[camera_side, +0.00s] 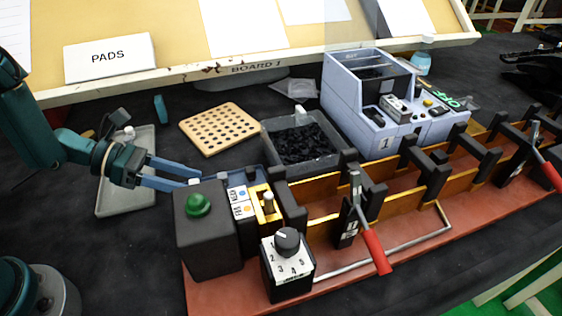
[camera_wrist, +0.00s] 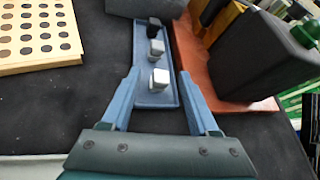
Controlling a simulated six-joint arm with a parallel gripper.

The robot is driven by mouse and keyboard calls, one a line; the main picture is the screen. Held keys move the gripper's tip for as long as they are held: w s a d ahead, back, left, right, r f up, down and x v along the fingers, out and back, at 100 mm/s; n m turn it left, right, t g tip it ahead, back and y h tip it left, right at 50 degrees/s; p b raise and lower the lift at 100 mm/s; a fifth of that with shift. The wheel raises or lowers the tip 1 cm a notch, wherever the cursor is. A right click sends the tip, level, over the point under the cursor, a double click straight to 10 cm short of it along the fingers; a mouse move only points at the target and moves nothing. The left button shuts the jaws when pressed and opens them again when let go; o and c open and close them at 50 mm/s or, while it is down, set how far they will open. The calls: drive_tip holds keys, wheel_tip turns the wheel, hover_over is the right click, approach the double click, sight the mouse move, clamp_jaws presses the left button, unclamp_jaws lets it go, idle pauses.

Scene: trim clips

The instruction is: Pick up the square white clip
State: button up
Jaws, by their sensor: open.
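The white clip (camera_wrist: 160,78) looks square and stands at the near end of a narrow blue tray (camera_wrist: 150,98) in the wrist view. A grey clip (camera_wrist: 156,47) and a black clip (camera_wrist: 154,27) stand behind it in a row. My gripper (camera_wrist: 161,73) is open, with one blue finger on each side of the white clip and a gap on both sides. A small white piece shows at the fingertips there.
The black box with a green button (camera_side: 206,232) stands close to my gripper. A perforated wooden board (camera_side: 219,128) and a grey bin of dark pieces (camera_side: 270,128) lie behind. A grey tray (camera_side: 112,202) lies under my arm.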

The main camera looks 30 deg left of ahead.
drive_tip(key=shift+w+d+f, duration=0.2)
drive_tip(key=shift+d+f, duration=0.35)
drive_tip(key=shift+d, duration=0.1)
drive_tip(key=shift+s, duration=0.1)
clamp_jaws()
drive_tip(key=shift+r, duration=0.1)
